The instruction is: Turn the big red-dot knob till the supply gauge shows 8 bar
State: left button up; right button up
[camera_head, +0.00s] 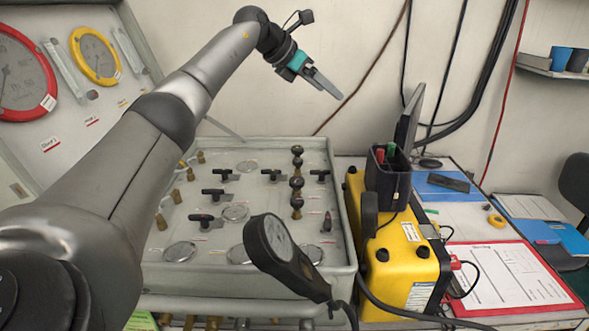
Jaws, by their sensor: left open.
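The grey air panel (290,256) stands in front of me with black lever handles, stacked dark knobs (297,183) and several small round dials (180,252). I cannot make out a red dot on any knob, and I cannot tell which dial is the supply gauge or read it. My left gripper (334,90) is high above the panel's back right, apart from everything, open and empty. My left arm hides the panel's left part. My right gripper is out of view.
The raised lid holds a red-ringed gauge (50,103) and a yellow-ringed gauge (118,70). A yellow case (405,258) with a black tool holder (388,185) stands right of the panel. A red clipboard (565,290) lies farther right. Cables hang on the wall.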

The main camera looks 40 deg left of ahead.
pick_arm(q)
jog(key=w+d+r+n+t+h, duration=0.1)
jog(key=w+d+r+n+t, duration=0.2)
jog(key=r, duration=0.5)
jog(key=w+d+r+n+t+h, duration=0.1)
jog(key=d+r+t, duration=0.1)
jog(key=r+t, duration=0.5)
jog(key=w+d+r+n+t+h, duration=0.1)
jog(key=w+d+r+n+t, duration=0.15)
jog(key=r, duration=0.75)
jog(key=s+a+r+n+y+p, duration=0.1)
jog(key=s+a+r+n+y, duration=0.3)
jog(key=n+y, duration=0.85)
jog(key=s+a+r+n+y+p, duration=0.1)
jog(key=s+a+r+n+y, duration=0.35)
jog(key=n+y, duration=0.8)
jog(key=a+f+n+g+y, duration=0.1)
jog(key=a+f+n+g, duration=0.5)
jog(key=a+n+g, duration=0.45)
jog(key=n+g+h, duration=1)
jog(key=n+h, duration=0.2)
jog(key=h, duration=0.3)
send_near(297, 180)
jog(key=x, duration=0.8)
jog(key=shift+f, duration=0.25)
